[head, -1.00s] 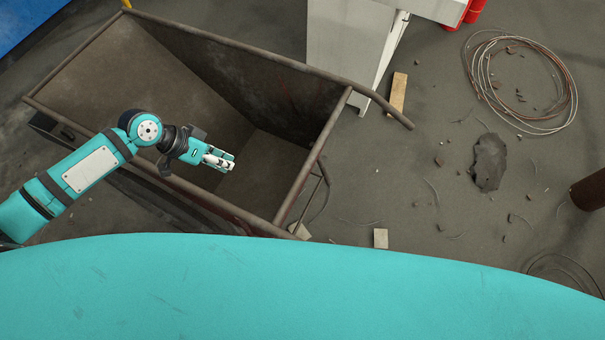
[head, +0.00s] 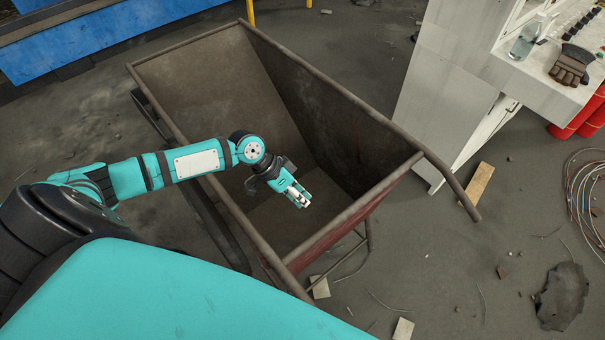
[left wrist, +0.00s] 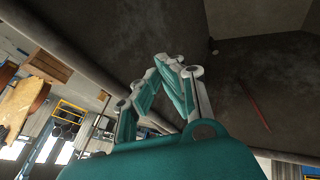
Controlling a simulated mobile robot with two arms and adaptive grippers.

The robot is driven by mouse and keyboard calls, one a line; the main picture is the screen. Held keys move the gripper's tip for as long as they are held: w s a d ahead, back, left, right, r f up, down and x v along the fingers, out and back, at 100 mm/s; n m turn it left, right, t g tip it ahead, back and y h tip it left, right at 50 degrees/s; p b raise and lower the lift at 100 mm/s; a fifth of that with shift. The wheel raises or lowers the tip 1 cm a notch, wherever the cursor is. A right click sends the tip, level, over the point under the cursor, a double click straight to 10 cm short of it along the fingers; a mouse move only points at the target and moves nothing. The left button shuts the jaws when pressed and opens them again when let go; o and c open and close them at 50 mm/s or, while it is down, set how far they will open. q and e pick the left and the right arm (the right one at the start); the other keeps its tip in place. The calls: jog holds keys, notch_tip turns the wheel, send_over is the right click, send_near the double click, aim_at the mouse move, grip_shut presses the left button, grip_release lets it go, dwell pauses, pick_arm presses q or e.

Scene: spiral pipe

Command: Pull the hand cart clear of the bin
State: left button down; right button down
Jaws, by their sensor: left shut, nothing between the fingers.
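The hand cart (head: 207,86) is a worn brown-grey metal tub with a tubular rim and a handle bar (head: 452,184) at its right corner. It is upright and empty. A large blue container (head: 100,45), perhaps the bin, is beyond it at top left; floor shows between them in the head view. My left gripper (head: 303,199) is over the tub's opening, near the front right end, shut and empty. In the left wrist view its fingers (left wrist: 172,62) meet at the tips, with the tub's wall (left wrist: 245,85) behind. My right gripper is out of view.
A white cabinet (head: 440,85) stands close to the cart's right side, with a bottle (head: 525,40) and a glove (head: 571,66) on its top. Red cylinders (head: 577,122), a wood block (head: 477,184), coiled wire (head: 585,195) and rubble are at the right.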

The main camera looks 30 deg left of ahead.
pick_arm(q)
jog(key=d+f+p, duration=0.2)
jog(key=d+f, duration=0.3)
jog(key=d, duration=0.2)
jog(key=shift+f, duration=0.2)
jog(key=shift+s, duration=0.1)
